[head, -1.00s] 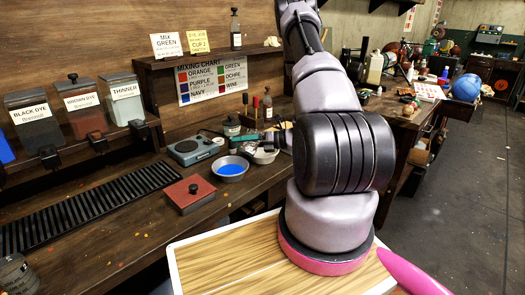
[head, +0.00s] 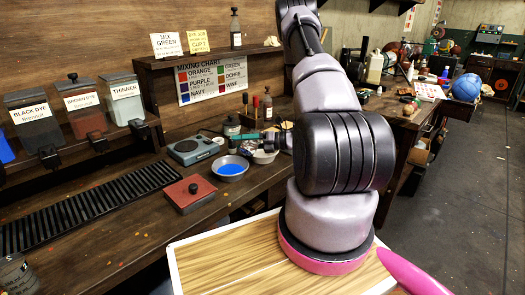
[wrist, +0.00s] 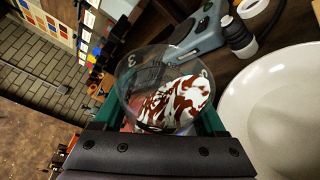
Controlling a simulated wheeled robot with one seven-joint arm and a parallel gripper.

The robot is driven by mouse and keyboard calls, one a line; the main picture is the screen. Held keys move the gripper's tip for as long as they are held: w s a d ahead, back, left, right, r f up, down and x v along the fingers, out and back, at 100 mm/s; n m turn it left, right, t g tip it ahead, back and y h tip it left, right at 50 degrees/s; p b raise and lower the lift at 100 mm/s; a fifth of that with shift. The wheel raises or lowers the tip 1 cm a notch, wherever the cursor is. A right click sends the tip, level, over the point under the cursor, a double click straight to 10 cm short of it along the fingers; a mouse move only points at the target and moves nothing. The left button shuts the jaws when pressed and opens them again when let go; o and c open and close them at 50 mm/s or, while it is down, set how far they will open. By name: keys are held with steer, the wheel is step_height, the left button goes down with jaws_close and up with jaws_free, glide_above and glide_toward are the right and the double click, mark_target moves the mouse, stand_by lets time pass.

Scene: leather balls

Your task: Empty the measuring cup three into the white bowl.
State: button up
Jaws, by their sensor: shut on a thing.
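In the wrist view my gripper (wrist: 157,118) has green fingers on both sides of a clear measuring cup (wrist: 150,75) and is shut on it. The cup is marked with a 3. A red-and-white swirled content (wrist: 172,103) lies in it. The white bowl (wrist: 285,110) is close beside the cup on the right, cut off by the picture edge; the part I see looks empty. In the head view the white bowl (head: 265,157) shows small on the bench, partly hidden by my gripper and arm. The cup is too small there to judge its tilt.
A metal pan with blue liquid (head: 231,168) stands just left of the bowl. A grey scale (head: 193,149) and dark bottles are close behind. A red-lidded box (head: 188,192) and a black grate (head: 95,207) lie further left on the bench.

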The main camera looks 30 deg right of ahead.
steer(key=shift+f+m+y, duration=0.15)
steer(key=shift+m+y, duration=0.15)
steer(key=shift+m, duration=0.3)
stand_by(0.4)
steer(key=shift+w+d+r+m+t+p, duration=0.15)
steer(key=shift+r+m+t+p, duration=0.25)
steer(key=shift+m, duration=0.3)
stand_by(1.3)
steer(key=shift+w+d+f+m+y+p, duration=0.3)
steer(key=shift+w+d+m+y+p, duration=0.25)
steer(key=shift+d+m, duration=0.25)
stand_by(1.2)
steer(key=shift+w+d+r+m+t+y, duration=0.1)
steer(key=shift+r+m+t+y, duration=0.15)
steer(key=shift+m, duration=0.35)
steer(key=shift+w+d+r+m+t+y, duration=0.1)
steer(key=shift+r+m+t, duration=0.2)
steer(key=shift+m, duration=0.3)
stand_by(1.3)
